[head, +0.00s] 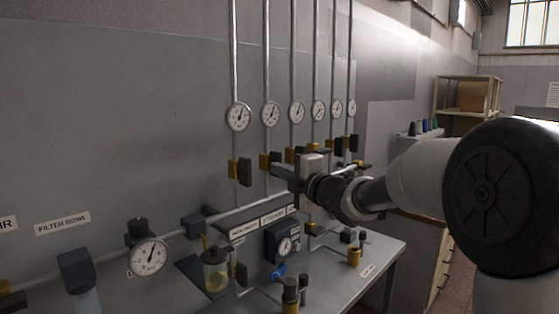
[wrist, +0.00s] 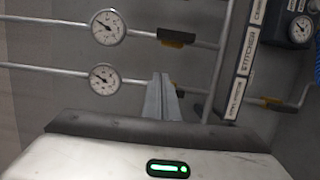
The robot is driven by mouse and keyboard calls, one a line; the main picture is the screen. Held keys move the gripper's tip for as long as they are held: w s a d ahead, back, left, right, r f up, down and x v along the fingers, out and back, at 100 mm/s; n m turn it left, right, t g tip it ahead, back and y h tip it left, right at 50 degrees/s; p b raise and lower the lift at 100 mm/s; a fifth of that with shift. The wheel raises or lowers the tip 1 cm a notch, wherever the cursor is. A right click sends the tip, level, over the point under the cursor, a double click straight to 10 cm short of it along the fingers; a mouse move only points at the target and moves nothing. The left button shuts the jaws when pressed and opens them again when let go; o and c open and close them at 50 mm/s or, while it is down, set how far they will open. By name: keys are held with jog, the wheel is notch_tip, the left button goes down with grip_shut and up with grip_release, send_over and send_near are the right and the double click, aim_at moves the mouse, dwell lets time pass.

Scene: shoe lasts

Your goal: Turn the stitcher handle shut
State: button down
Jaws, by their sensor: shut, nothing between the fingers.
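A white label reading STITCHER (wrist: 247,50) is on a dark strip in the wrist view; the strip of labels (head: 266,223) also shows in the head view. Several yellow valves with black handles sit on the vertical pipes above it. The leftmost black handle (head: 245,171) lies along its pipe; a black handle (wrist: 172,34) shows clear of my fingers in the wrist view. My gripper (head: 278,172) is shut and empty, by the second pipe from the left. I cannot tell which handle is the stitcher's or whether the fingers touch one.
Round gauges (head: 238,116) sit on the pipes above the valves. Below are a filter bowl (head: 215,271), a larger gauge (head: 148,256), a dark gauge box (head: 284,241) and a blue fitting (head: 278,272). A grey bench (head: 372,276) juts out below. The wall at upper left is bare.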

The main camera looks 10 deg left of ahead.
aim_at(275, 161)
jog(key=w+p, duration=0.1)
jog(key=w, duration=0.2)
jog(key=w+a+p, duration=0.1)
jog(key=w, duration=0.2)
jog(key=w+a+p, duration=0.1)
jog(key=w, duration=0.1)
jog(key=shift+w+a, duration=0.2)
jog(key=shift+w, duration=0.2)
jog(key=shift+w+d+f, duration=0.1)
jog(key=shift+w, duration=0.15)
